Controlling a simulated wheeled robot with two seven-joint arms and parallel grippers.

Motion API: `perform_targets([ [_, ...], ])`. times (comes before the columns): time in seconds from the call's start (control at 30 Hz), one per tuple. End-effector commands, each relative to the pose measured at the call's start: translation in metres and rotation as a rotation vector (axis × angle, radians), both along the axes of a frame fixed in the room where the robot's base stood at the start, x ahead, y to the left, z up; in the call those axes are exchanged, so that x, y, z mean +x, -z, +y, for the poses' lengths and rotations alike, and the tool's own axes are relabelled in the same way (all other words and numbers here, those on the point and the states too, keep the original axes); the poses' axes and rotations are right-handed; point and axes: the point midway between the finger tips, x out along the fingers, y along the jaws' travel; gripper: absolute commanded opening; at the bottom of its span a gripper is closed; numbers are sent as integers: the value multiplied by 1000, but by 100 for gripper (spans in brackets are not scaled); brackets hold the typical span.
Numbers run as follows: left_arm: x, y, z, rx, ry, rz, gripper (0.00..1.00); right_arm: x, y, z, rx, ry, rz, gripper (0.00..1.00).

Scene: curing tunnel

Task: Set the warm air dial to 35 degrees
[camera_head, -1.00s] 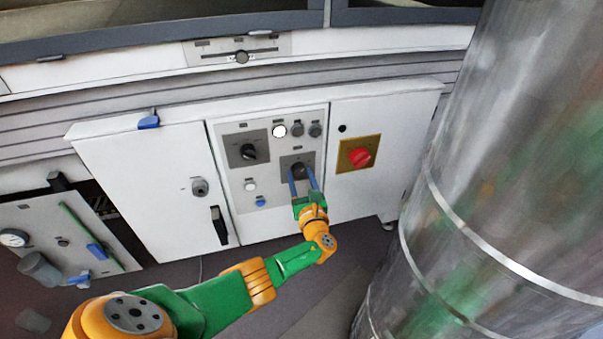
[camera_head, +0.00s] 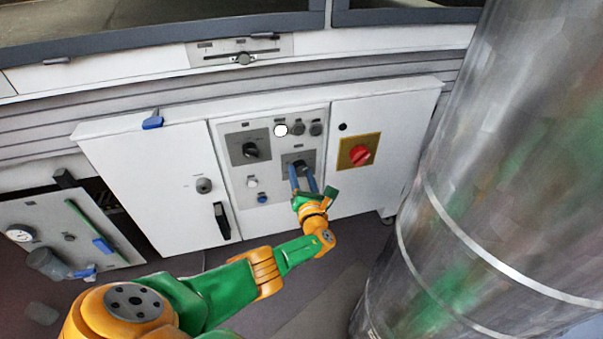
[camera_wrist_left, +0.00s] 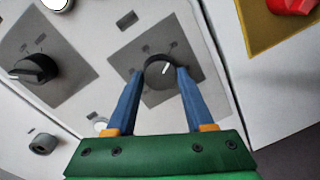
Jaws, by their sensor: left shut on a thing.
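A black round dial (camera_head: 301,167) with a white pointer line sits on a grey square plate on the control panel. It also shows in the left wrist view (camera_wrist_left: 159,72), its pointer tilted to the upper right. My left gripper (camera_head: 303,177) reaches the panel from below. In the left wrist view its two blue fingers (camera_wrist_left: 160,78) stand on either side of the dial, shut on it. The markings around the dial are too small to read. My right gripper is not in view.
A second black knob (camera_head: 250,150) sits to the left on its own grey plate. A red switch (camera_head: 359,155) on a yellow plate is to the right. Indicator buttons line the panel top, including a lit white one (camera_head: 281,130). A large metal cylinder (camera_head: 490,190) fills the right side.

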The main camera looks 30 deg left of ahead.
Motion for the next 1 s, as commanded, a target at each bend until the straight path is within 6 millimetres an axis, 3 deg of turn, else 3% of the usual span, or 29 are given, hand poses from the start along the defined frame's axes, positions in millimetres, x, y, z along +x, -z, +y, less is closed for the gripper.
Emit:
perform_targets([
  [0.37,-1,-1,1,5,-3,1,0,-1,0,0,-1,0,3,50],
  [0.4,-1,-1,1,5,-3,1,61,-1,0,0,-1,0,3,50],
  [0.5,0,0,1,4,-3,2,82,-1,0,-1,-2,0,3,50],
  [0.77,-1,0,0,2,-1,2,82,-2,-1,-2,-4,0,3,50],
  [1.0,-33,-8,-30,-1,0,4,82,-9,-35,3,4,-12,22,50],
])
